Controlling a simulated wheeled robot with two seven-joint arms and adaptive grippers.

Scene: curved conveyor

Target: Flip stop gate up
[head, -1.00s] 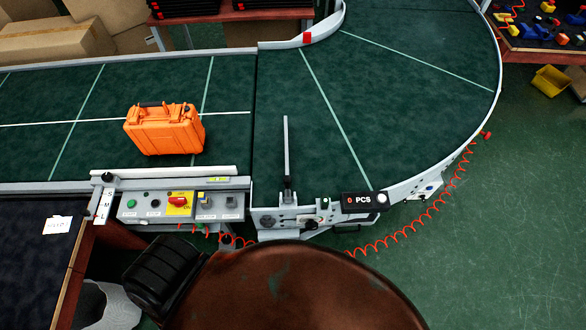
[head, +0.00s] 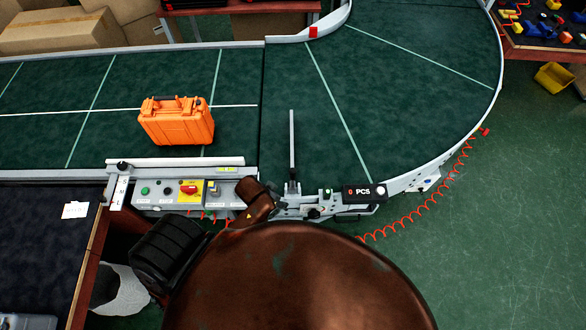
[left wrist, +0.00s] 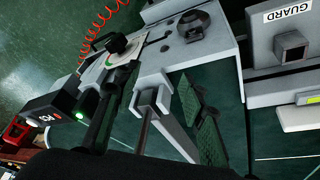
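The stop gate is a thin grey bar (head: 292,140) at the near edge of the curved conveyor. In the head view it extends from its bracket over the green belt. In the left wrist view a grey bar (left wrist: 149,115) runs out of a bracket at the middle. My left gripper (head: 284,206) is low at the bracket, beyond my brown wrist; its fingers are hard to make out there. In the left wrist view dark finger parts show apart on both sides of the bar, which looks unclamped. My right gripper is not in view.
An orange case (head: 176,121) stands on the straight belt at left. A control panel (head: 180,193) with a red switch lies left of my wrist. The counter display (head: 364,192) is close on the right. A coiled red hose (head: 430,213) hangs along the curve.

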